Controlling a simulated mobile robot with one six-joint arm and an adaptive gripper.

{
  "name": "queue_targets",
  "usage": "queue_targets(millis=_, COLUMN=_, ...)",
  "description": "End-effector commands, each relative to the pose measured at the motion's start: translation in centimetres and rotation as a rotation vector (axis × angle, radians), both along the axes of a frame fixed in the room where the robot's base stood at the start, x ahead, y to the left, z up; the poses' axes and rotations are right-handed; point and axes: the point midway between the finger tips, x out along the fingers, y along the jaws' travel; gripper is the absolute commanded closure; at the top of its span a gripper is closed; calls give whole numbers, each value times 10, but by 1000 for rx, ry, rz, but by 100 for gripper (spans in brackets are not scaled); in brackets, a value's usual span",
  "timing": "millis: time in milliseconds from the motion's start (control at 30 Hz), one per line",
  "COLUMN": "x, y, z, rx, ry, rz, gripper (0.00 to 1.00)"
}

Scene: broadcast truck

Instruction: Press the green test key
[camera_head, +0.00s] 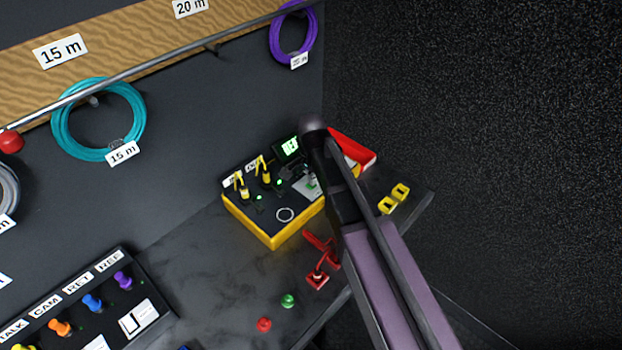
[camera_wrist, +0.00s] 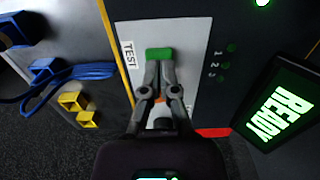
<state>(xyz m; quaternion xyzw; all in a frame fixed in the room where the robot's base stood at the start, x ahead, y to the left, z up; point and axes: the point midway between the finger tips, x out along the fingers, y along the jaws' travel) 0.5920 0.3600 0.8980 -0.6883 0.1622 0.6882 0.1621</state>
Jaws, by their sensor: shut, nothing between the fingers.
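The green test key (camera_wrist: 158,53) is at the top of a pale plate (camera_wrist: 190,35) beside the printed word TEST in the wrist view. My gripper (camera_wrist: 160,65) is shut and empty, its fingertips at the key's lower edge; I cannot tell whether they touch it. The plate is on the tester (camera_head: 268,228), a yellow-sided box with a black top in the head view, where my arm covers part of it. The tester's screen (camera_wrist: 272,112) reads READY in green. It also shows in the head view (camera_head: 290,147).
Yellow connectors (camera_head: 393,199) lie right of the tester, and a red part (camera_head: 318,275) stands in front of it. A red and a green button (camera_head: 288,300) are nearer. A key panel (camera_head: 85,310) is at lower left. Coiled cables (camera_head: 98,120) hang behind.

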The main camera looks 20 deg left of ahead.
Motion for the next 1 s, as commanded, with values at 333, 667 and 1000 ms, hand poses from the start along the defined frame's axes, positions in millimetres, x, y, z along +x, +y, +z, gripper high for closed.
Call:
queue_targets(millis=333, x=0, y=0, z=0, rx=0, ry=0, rz=0, gripper=100)
queue_targets(millis=667, x=0, y=0, z=-18, rx=0, ry=0, rz=0, gripper=100)
queue_targets(millis=1000, x=-3, y=-1, z=-22, rx=-2, ry=5, rz=0, gripper=100)
